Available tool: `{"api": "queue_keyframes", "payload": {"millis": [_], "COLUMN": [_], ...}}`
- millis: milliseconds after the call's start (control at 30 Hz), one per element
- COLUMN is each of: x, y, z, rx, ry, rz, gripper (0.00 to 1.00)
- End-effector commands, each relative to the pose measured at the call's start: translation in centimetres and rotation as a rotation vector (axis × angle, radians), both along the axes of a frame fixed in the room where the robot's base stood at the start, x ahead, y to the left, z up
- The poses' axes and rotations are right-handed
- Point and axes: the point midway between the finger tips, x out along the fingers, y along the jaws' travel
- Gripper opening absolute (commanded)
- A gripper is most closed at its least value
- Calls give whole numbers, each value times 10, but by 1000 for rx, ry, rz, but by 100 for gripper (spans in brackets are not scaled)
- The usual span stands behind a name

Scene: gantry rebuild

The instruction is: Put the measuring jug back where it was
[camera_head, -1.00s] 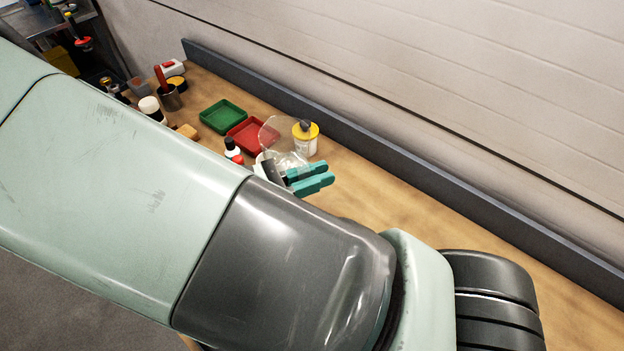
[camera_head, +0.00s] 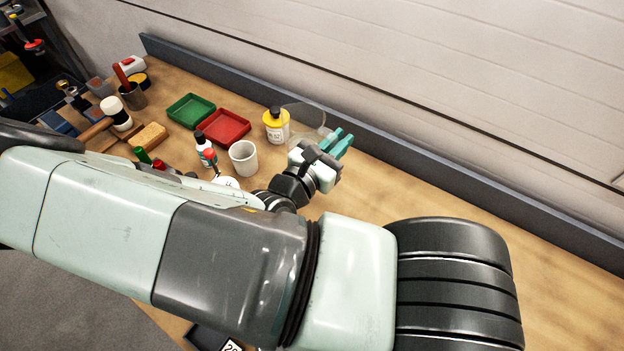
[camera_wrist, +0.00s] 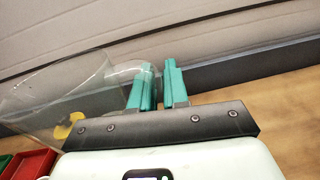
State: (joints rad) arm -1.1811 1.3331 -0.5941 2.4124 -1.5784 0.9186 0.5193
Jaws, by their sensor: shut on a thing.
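The measuring jug (camera_head: 304,117) is clear and see-through. In the head view it is beside the yellow-capped bottle, on its right, near the back of the bench. My gripper (camera_head: 338,144) has teal fingers, and they are closed on the jug's handle side. In the wrist view the jug (camera_wrist: 62,98) reaches out left of the fingers (camera_wrist: 159,88), and a yellow part shows through its wall. Its base is hard to make out, so I cannot tell whether it touches the bench.
The yellow-capped bottle (camera_head: 276,127) stands close to the jug. A white cup (camera_head: 243,158), a red tray (camera_head: 226,127), a green tray (camera_head: 190,111) and a dark dropper bottle (camera_head: 205,150) are to the left. A grey upstand (camera_head: 440,175) runs along the back. The bench on the right is clear.

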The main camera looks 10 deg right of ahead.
Motion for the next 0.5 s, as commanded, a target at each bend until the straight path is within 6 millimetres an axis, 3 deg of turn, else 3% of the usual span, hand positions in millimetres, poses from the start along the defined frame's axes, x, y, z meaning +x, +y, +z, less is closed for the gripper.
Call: {"api": "queue_keyframes", "payload": {"millis": [333, 500], "x": [10, 10], "y": [-21, -21], "z": [-27, -58], "rx": [0, -1], "ry": [0, -1], "rz": [47, 50], "gripper": [0, 0]}}
